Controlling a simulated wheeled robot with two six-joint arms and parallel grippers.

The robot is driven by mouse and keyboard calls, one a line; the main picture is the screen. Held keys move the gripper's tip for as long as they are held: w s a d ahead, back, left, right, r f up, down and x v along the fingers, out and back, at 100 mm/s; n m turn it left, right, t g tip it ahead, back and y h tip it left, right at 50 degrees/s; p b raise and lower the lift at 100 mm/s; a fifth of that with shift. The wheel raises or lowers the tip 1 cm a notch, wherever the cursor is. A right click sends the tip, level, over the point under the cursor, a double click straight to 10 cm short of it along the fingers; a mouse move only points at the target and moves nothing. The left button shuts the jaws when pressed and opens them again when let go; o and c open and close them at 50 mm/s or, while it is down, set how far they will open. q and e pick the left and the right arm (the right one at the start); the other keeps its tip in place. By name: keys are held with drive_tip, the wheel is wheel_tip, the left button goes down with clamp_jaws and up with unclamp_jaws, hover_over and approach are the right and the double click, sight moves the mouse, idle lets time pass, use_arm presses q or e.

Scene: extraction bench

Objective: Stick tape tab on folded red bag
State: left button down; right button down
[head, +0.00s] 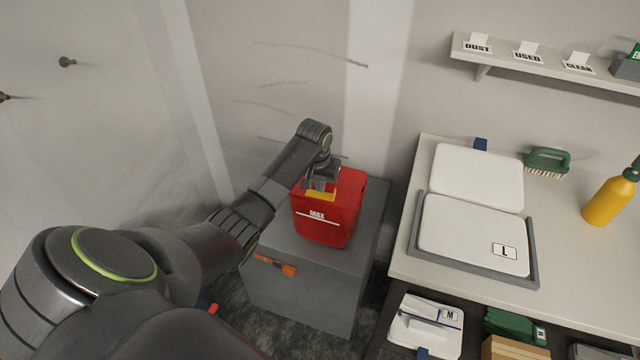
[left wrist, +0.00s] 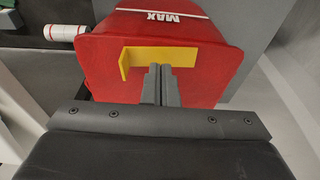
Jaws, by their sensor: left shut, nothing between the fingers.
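The red bag (head: 345,222), marked MAX with a white line, stands on a grey block (head: 300,275). In the left wrist view the red bag (left wrist: 210,85) fills the upper middle. The yellow tape tab (head: 319,195) lies across the bag's top; in the left wrist view the tab (left wrist: 185,56) is a flat strip with its left end bent up. My left gripper (head: 316,186) is over the bag's top. In the left wrist view its closed fingertips (left wrist: 160,70) overlap the tab's front edge, holding nothing; I cannot tell whether they touch it. My right gripper is out of view.
A labelled shelf (head: 550,70) is above. An orange-handled thing (head: 276,265) is at the block's front. A wall stands close behind.

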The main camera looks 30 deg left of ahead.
use_arm(q)
drive_tip(key=shift+f, duration=0.75)
idle(0.8)
drive_tip(key=shift+f, duration=0.1)
idle(2.2)
wheel_tip(320, 180, up, 7)
drive_tip(key=p, duration=0.8)
drive_tip(key=shift+p, duration=0.4)
